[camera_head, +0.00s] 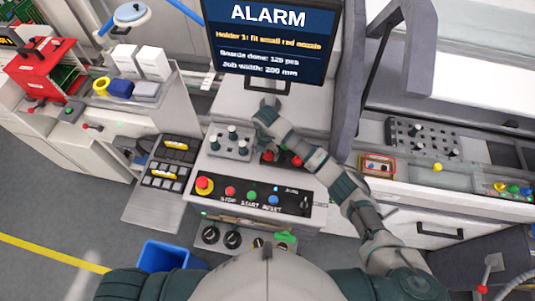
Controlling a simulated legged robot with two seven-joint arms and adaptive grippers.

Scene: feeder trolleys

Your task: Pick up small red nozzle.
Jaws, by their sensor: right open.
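My right arm reaches in from the lower right across the console. Its gripper (268,104) is at the foot of the alarm screen, open, small and seen from behind; I see nothing between its fingers. Just below it, partly hidden by my forearm, a dark holder carries small red pieces (297,161); I cannot tell which, if any, is the small red nozzle. A grey holder block (230,143) with several dark-topped pegs stands left of the forearm. The screen (270,45) reads "ALARM" and "Holder 1: fit small red nozzle". My left gripper is out of view.
A button panel (250,195) lies in front of the holders. Right are a pegged plate (425,138), a small red-rimmed box (377,166), a yellow piece (437,167) and several coloured pieces (512,188). A blue bin (165,256) stands lower left.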

